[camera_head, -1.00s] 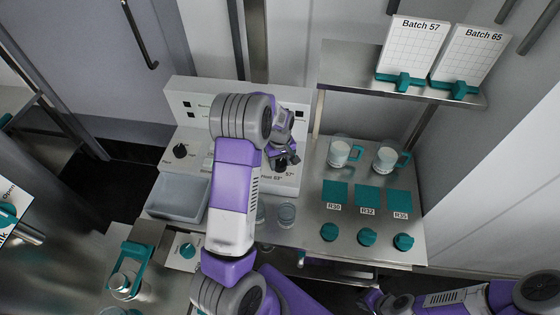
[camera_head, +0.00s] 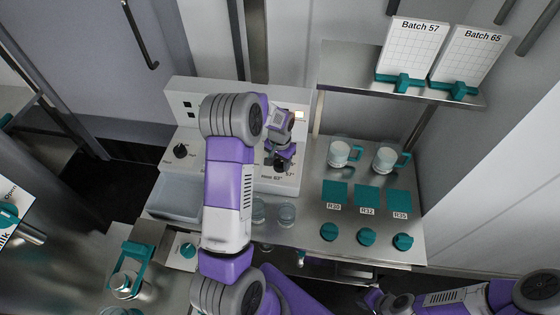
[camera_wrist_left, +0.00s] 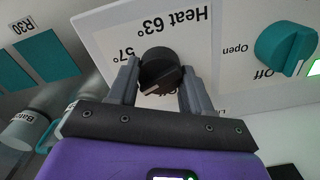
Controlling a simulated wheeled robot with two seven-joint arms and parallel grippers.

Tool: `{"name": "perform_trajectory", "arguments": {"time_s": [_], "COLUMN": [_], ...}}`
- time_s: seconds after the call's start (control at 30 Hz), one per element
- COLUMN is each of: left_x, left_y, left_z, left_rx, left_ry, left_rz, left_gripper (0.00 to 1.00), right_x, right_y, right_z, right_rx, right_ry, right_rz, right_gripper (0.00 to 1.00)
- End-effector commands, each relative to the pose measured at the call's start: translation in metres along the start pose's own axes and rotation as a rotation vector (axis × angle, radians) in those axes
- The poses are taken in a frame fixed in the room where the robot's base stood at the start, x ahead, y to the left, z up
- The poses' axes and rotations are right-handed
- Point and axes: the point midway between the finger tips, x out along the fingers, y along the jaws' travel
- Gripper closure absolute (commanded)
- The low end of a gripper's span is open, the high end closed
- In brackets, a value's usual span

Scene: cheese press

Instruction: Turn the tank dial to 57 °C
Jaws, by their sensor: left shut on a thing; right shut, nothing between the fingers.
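The tank dial is a black knob (camera_wrist_left: 160,68) with a white pointer mark on the sloped white panel. In the left wrist view the panel prints are upside down: "Heat 63°" lies above the knob and "57°" to its upper left. The pointer mark is at the knob's lower left, apart from the "57°" print. My left gripper (camera_wrist_left: 158,88) is shut on the knob, one finger on each side. In the head view my left gripper (camera_head: 281,158) covers most of the dial. My right gripper (camera_head: 373,300) is shut and empty at the lower edge, far from the panel.
A teal knob (camera_wrist_left: 286,48) marked "Open" and "Off" sits beside the dial in the wrist view. Another black knob (camera_head: 180,151) is at the panel's left.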

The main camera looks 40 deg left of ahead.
Motion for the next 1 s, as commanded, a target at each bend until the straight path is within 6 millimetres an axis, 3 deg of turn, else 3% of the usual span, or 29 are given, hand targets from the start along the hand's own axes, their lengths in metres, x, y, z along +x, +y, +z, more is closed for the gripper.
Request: {"name": "perform_trajectory", "arguments": {"time_s": [0.6,1.0], "left_x": [-0.001,-0.001], "left_y": [0.0,-0.001], "left_z": [-0.001,-0.001], "left_rx": [0.573,0.82], "left_ry": [0.002,0.002], "left_rz": [0.0,-0.001], "left_gripper": [0.81,0.81], "right_x": [-0.009,-0.014], "right_y": [-0.003,-0.005], "right_z": [0.0,0.001], "right_rx": [0.0,0.0], "right_ry": [0.0,0.0], "right_rz": [0.0,0.0], "right_gripper": [1.0,1.0]}}
